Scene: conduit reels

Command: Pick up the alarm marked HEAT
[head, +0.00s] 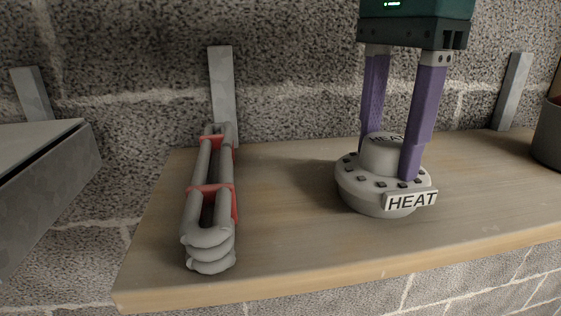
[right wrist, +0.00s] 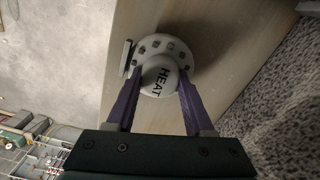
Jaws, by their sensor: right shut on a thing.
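The alarm marked HEAT (head: 372,198) is a round light-grey unit with a raised dome, dark slots around its rim and a white HEAT label at the front. It stands upright at the shelf, and I cannot tell whether its base touches the wood. My right gripper (head: 393,158) comes from above with its purple fingers shut on the alarm's dome. In the right wrist view, the alarm (right wrist: 185,47) lies between the fingertips, with HEAT on the dome. My left gripper is not in view.
The wooden shelf (head: 290,200) holds a bundle of grey conduit (head: 210,240) with red ties at the left. A dark round container (head: 549,135) stands at the far right. A grey box or shelf (head: 45,170) is at the far left. A block wall (head: 290,70) stands behind.

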